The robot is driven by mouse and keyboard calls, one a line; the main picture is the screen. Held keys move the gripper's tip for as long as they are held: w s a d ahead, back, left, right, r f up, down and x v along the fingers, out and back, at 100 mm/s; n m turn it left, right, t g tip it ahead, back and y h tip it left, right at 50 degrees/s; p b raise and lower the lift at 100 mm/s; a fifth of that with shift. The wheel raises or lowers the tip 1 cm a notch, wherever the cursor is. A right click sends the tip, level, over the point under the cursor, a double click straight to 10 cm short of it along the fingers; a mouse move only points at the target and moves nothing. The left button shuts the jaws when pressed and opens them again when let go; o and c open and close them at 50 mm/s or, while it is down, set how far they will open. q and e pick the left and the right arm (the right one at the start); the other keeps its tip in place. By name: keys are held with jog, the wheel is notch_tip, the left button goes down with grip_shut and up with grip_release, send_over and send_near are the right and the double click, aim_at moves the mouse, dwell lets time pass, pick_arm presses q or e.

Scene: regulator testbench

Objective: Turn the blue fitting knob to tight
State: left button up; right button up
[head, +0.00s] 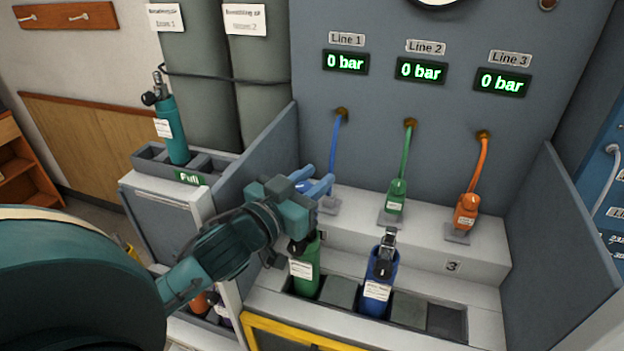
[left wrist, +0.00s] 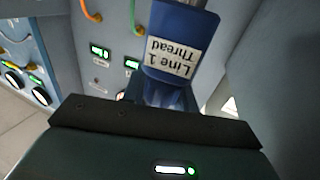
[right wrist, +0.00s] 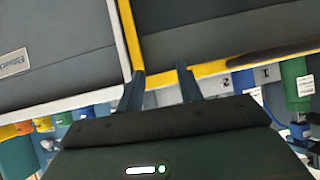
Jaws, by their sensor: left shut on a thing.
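The blue fitting (left wrist: 205,32), with a white label reading "Line 1 Thread", is close in front of the left wrist camera. In the head view only a small part of it shows beside the fingers, below the blue Line 1 hose (head: 335,146). My left gripper (head: 322,180) is shut on the blue fitting at the left of the upper step. The fingers are largely hidden behind the fitting in the left wrist view. My right gripper (right wrist: 160,78) is open and empty in the right wrist view, near a yellow-edged panel.
Green (head: 396,198) and orange (head: 465,212) fittings stand to the right. Green (head: 306,268) and blue (head: 381,274) bottles stand in the lower rack. A teal bottle (head: 172,130) stands in the "Full" tray. Grey side walls (head: 262,160) flank the bench. All three displays read 0 bar.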

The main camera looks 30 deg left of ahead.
pick_arm(q)
jog(key=o, duration=1)
pick_arm(e)
jog(key=shift+w, duration=0.1)
pick_arm(q)
jog(key=shift+s+f, duration=0.1)
jog(key=shift+s, duration=0.3)
jog(key=s, duration=0.1)
jog(key=s+p, duration=0.1)
jog(key=s, duration=0.3)
jog(key=shift+s+a+r, duration=0.15)
jog(key=shift+a+r, duration=0.05)
jog(key=shift+a, duration=0.15)
jog(key=shift+s+f+p, duration=0.15)
jog(key=shift+s+p, duration=0.4)
jog(key=shift+s, duration=0.15)
pick_arm(e)
jog(key=shift+d+r, duration=0.1)
jog(key=shift+d, duration=0.45)
